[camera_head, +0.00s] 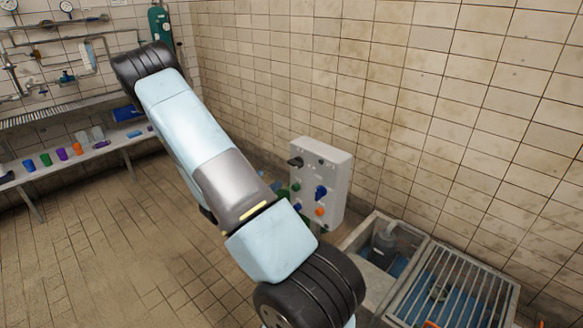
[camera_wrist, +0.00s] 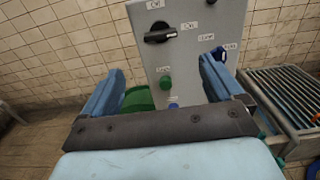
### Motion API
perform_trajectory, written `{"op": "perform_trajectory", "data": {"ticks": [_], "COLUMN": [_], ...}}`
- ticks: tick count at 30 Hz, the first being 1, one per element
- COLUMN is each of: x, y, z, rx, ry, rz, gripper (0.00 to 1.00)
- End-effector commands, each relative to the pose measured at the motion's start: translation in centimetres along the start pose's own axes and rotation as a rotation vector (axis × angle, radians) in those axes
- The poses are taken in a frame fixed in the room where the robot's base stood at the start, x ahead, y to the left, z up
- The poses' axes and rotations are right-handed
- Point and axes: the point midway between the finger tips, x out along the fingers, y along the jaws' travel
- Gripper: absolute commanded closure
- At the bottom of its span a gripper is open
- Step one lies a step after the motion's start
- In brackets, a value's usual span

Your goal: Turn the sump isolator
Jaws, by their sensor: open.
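The grey control panel (camera_head: 320,180) stands near the tiled wall. It also fills the top middle of the wrist view (camera_wrist: 205,75). A black rotary handle (camera_wrist: 163,33), which looks like the isolator, sits at its upper left and lies nearly level, with labels that seem to read "Off" above and "On" to its right. The handle also shows in the head view (camera_head: 296,162). My gripper (camera_wrist: 164,68) is open and empty, facing the panel, with its blue fingers below the handle in the picture.
A green button (camera_wrist: 165,84) shows between my fingers, and a blue knob (camera_wrist: 218,54) beside the right fingertip. An orange button (camera_head: 320,211) is low on the panel. A grated sump (camera_head: 455,285) lies to the right. A bench (camera_head: 90,160) with cups stands at left.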

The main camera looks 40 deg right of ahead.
Motion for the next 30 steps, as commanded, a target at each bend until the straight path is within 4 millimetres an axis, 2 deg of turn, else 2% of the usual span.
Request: {"op": "perform_trajectory", "data": {"ticks": [5,21,30], "x": [2.0,11.2,13.5], "y": [-0.1,-0.1,-0.1], "z": [0.0,0.0,0.0], "rx": [0.0,0.001,0.001], "ry": [0.0,-0.001,0.0], "rz": [-0.003,-0.005,-0.003], "gripper": [0.06,0.06,0.06]}}
